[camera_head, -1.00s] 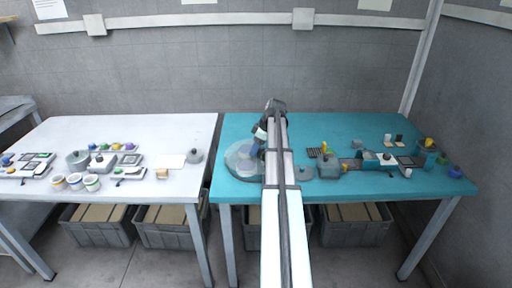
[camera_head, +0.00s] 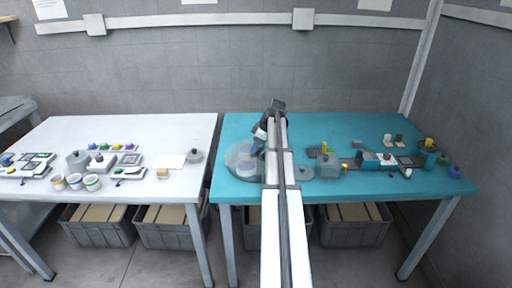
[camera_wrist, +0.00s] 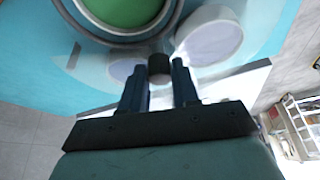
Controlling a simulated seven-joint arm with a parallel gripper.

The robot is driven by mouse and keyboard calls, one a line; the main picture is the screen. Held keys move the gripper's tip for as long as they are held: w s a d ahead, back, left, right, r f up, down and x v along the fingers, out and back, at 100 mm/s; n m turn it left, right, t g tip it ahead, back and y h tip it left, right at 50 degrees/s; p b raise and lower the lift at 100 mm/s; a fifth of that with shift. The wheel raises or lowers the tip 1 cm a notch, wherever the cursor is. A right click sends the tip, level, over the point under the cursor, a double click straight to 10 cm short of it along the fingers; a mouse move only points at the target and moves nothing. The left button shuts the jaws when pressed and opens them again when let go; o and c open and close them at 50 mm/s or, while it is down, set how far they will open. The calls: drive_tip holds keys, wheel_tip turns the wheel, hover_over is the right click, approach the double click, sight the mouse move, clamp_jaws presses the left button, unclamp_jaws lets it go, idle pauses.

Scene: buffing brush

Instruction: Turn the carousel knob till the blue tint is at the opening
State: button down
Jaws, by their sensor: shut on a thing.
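The carousel (camera_head: 232,160) is a round, pale, see-through-looking unit at the left of the teal table in the head view. In the wrist view, a green surface (camera_wrist: 125,8) inside a grey ring shows at the top edge, cut off by the frame. A pale round shape (camera_wrist: 210,35) lies right of it, and a fainter one lies below. My gripper (camera_wrist: 160,84) is shut on the small dark knob (camera_wrist: 160,67), between its fingertips. It also shows over the carousel in the head view (camera_head: 257,147), partly hidden by my arm. I cannot make out a blue tint.
Right of my arm, the teal table (camera_head: 350,125) holds a grey round-based item (camera_head: 303,173), a grey block (camera_head: 327,166) and several small parts. A white table (camera_head: 120,130) with cups and parts stands left, across a gap. The teal table's back is mostly clear.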

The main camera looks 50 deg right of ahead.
drive_tip(key=m, duration=0.2)
drive_tip(key=m+h, duration=0.1)
drive_tip(key=m, duration=0.1)
drive_tip(key=m+h, duration=0.1)
drive_tip(key=m, duration=0.1)
drive_tip(key=shift+s+a+t, duration=0.1)
drive_tip(key=shift+a+t, duration=0.15)
drive_tip(key=shift+t, duration=0.05)
drive_tip(key=m+h, duration=0.1)
drive_tip(key=m, duration=0.2)
drive_tip(key=m+h, duration=0.1)
drive_tip(key=m, duration=0.2)
drive_tip(key=shift+a+h, duration=0.1)
drive_tip(key=shift+h, duration=0.3)
drive_tip(key=m, duration=0.2)
drive_tip(key=m+g+h, duration=0.1)
drive_tip(key=m, duration=0.1)
drive_tip(key=m+g, duration=0.1)
drive_tip(key=shift+w+m, duration=0.25)
drive_tip(key=shift+m, duration=0.15)
drive_tip(key=m+g, duration=0.1)
drive_tip(key=m, duration=0.1)
drive_tip(key=m+g, duration=0.1)
drive_tip(key=m, duration=0.2)
drive_tip(key=shift+w+a+m+h, duration=0.1)
drive_tip(key=shift+w+m+h, duration=0.05)
drive_tip(key=shift+m+h, duration=0.2)
drive_tip(key=c, duration=0.8)
unclamp_jaws()
drive_tip(key=shift+c, duration=0.2)
